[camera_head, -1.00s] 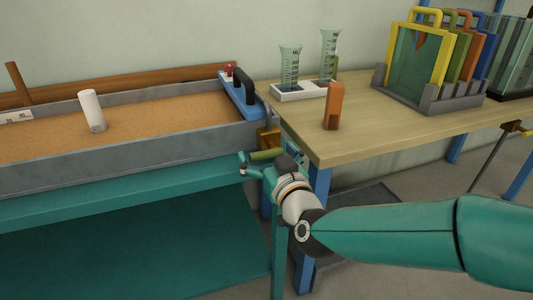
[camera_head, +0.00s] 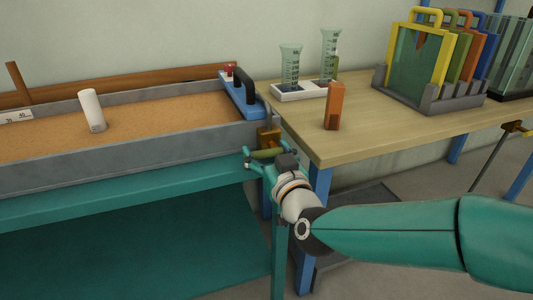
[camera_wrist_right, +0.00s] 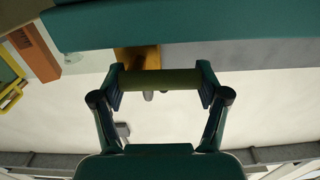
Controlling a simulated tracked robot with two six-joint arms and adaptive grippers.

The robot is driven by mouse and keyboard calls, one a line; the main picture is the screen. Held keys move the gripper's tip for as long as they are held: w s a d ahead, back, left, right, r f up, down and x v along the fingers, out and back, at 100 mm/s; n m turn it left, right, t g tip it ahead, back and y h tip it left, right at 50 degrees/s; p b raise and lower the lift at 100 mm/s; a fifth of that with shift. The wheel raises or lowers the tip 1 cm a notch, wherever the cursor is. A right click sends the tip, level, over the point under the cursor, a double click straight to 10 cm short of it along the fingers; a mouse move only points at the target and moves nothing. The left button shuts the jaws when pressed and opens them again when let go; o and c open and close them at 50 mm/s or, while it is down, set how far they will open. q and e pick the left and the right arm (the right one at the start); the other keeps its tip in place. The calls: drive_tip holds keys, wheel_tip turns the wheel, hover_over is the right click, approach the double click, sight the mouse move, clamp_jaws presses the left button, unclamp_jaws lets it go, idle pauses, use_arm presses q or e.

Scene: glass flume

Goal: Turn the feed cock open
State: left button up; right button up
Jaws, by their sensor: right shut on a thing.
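The feed cock has a brass body (camera_head: 270,136) at the right end of the flume, below its rim. Its olive-green bar handle (camera_head: 266,154) lies roughly crosswise in front of the body. My right gripper (camera_head: 264,156) is shut on this handle. In the right wrist view, the handle (camera_wrist_right: 160,80) spans between the two finger pads of the gripper (camera_wrist_right: 160,84), with the brass body (camera_wrist_right: 136,59) behind it. The handle's ends are hidden by the fingers. My left gripper is not in view.
The sand-filled flume (camera_head: 60,178) on a teal frame holds a white cylinder (camera_head: 92,110). A blue end piece with a black handle (camera_head: 245,90) is above the cock. The wooden table (camera_head: 390,130) on the right bears an orange block (camera_head: 334,106), measuring cylinders and a rack of coloured frames.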

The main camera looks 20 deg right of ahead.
sight(272, 135)
drive_tip(key=m+b, duration=0.2)
drive_tip(key=m, duration=0.1)
drive_tip(key=shift+d+r, duration=0.15)
drive_tip(key=m+b, duration=0.2)
drive_tip(key=m, duration=0.1)
drive_tip(key=m+b, duration=0.1)
drive_tip(key=m, duration=0.1)
drive_tip(key=shift+d+r, duration=0.35)
drive_tip(key=shift+r, duration=0.05)
drive_tip(key=m+b, duration=0.1)
drive_tip(key=m, duration=0.1)
drive_tip(key=d+m+b, duration=0.1)
drive_tip(key=m+b, duration=0.1)
drive_tip(key=shift+r, duration=0.2)
drive_tip(key=shift+d+m+b, duration=0.2)
drive_tip(key=shift+m+b, duration=0.25)
drive_tip(key=shift+m, duration=0.6)
drive_tip(key=shift+d+m+b, duration=0.15)
drive_tip(key=shift+m+b, duration=0.3)
drive_tip(key=shift+m, duration=0.6)
drive_tip(key=o, duration=1.2)
drive_tip(key=shift+r, duration=0.1)
